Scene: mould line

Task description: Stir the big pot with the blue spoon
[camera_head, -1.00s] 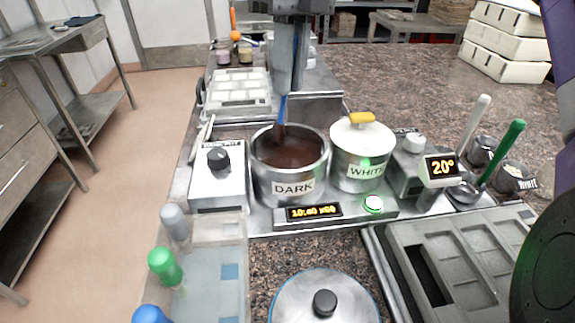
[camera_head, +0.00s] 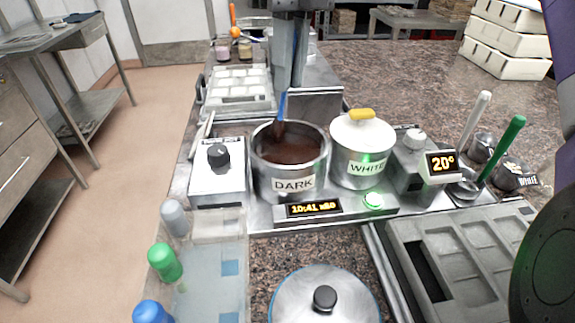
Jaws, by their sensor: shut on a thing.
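The big pot is the open steel pot labelled DARK (camera_head: 293,187), with dark brown chocolate (camera_head: 292,150) inside. The blue spoon (camera_head: 281,105) stands nearly upright, its lower part chocolate-coated and its tip hidden in the chocolate near the pot's back left side. My gripper (camera_head: 285,84) is above the pot, pointing down, shut on the top of the blue handle. A smaller pot labelled WHITE (camera_head: 361,168), with a lid and yellow knob, stands right beside it.
A dial box (camera_head: 218,180) stands left of the pot, and a 20° display (camera_head: 441,164) stands to the right with white and green-handled ladles. A round lid (camera_head: 325,295) and a grey mould tray (camera_head: 470,255) are in front. White crates (camera_head: 508,40) stand at back right.

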